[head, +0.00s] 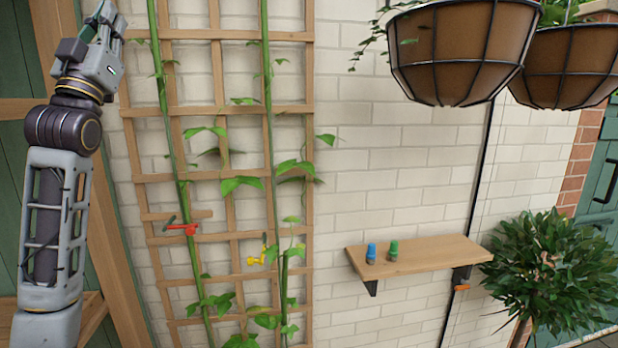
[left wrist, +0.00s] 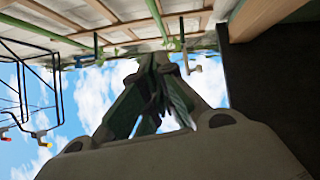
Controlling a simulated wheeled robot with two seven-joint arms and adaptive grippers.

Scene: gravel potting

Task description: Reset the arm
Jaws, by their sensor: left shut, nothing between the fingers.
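My left arm rises along the left side of the head view, upright. Its gripper (head: 102,18) points up at the top left, shut and empty, in front of the left edge of the wooden trellis (head: 211,110) as seen from the head. In the left wrist view the gripper's dark fingers (left wrist: 152,95) are close together against the sky, with nothing held. My right gripper is in neither view.
Green stems climb the trellis, with a red clip (head: 187,229) and a yellow clip (head: 257,259). A wall shelf (head: 430,256) carries a blue item (head: 371,253) and a green item (head: 393,250). Hanging baskets (head: 465,50) fill the upper right; a leafy bush (head: 555,270) stands below.

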